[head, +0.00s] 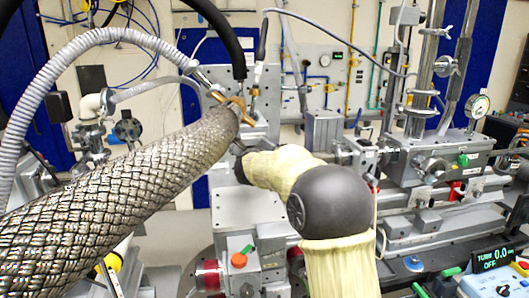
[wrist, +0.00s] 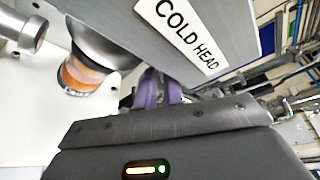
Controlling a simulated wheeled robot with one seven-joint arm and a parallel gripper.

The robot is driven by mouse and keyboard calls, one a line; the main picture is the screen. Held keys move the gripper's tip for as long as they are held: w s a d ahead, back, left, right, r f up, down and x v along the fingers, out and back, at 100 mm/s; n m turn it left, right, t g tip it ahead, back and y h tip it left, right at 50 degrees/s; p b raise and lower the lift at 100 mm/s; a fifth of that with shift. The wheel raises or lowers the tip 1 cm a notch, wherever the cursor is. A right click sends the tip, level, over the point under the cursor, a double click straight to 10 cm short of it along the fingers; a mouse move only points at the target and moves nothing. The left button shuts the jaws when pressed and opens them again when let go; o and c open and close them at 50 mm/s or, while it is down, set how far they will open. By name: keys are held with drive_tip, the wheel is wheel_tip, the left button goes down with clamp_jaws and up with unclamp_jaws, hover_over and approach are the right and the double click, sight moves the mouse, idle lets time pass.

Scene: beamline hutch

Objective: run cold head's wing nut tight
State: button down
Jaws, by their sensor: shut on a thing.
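The cold head's grey block bears a white "COLD HEAD" label (wrist: 185,32) and fills the top of the wrist view. My gripper (wrist: 160,90) is close under its edge, with two purple finger pieces showing beyond the dark housing. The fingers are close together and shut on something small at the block. I take this to be the wing nut; its shape is hidden by the housing and the block, so its seating cannot be told. In the head view, my cream-sleeved arm reaches behind the braided hose, and the gripper is mostly hidden.
The thick braided hose (head: 125,190) crosses the left of the head view, close to my arm. A black hose (head: 228,40) hangs above. A rail-mounted instrument assembly (head: 440,160) stands at right. In the wrist view, an orange-banded round fitting (wrist: 85,72) is near the gripper.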

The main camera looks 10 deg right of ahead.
drive_tip(key=shift+f, duration=0.2)
drive_tip(key=c, duration=1.6)
unclamp_jaws()
drive_tip(key=shift+c, duration=0.2)
drive_tip(key=shift+r, duration=0.15)
drive_tip(key=shift+r, duration=0.2)
